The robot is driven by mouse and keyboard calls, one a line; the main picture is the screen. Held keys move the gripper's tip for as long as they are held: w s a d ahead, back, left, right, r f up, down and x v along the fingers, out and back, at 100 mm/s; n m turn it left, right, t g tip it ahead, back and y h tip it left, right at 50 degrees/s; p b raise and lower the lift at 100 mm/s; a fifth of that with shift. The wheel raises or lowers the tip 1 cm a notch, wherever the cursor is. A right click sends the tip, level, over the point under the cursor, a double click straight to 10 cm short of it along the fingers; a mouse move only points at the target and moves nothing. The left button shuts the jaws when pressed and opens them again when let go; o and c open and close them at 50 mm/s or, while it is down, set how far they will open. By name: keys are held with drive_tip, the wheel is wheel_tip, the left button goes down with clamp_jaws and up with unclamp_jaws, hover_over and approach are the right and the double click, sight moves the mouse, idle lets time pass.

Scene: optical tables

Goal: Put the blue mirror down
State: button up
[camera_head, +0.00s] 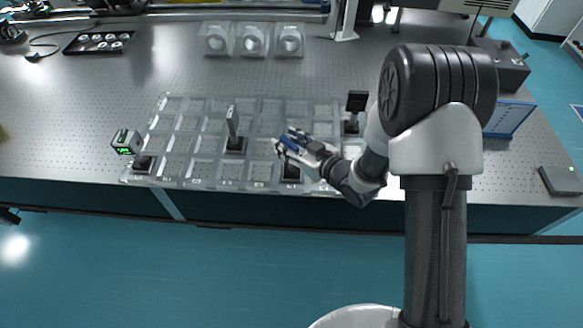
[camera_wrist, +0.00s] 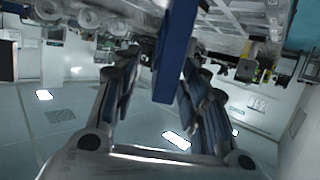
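The blue mirror (camera_wrist: 172,60) stands between the two fingers of my gripper (camera_wrist: 163,72) in the wrist view, seen nearly edge-on. A gap shows between the left finger and the mirror, so my gripper looks open around it; contact on the right side is unclear. In the head view my gripper (camera_head: 287,141) is over the front middle-right part of a clear compartment tray (camera_head: 205,172), and mostly hides the mirror. A black base (camera_head: 291,173) shows just below the gripper, at a front compartment; whether it rests fully flat is hard to tell.
A small green-lit device (camera_head: 126,141) is at the left edge. White holders (camera_head: 253,40) stand behind.

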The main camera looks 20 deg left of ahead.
drive_tip(key=shift+c, duration=0.2)
clamp_jaws()
idle(0.9)
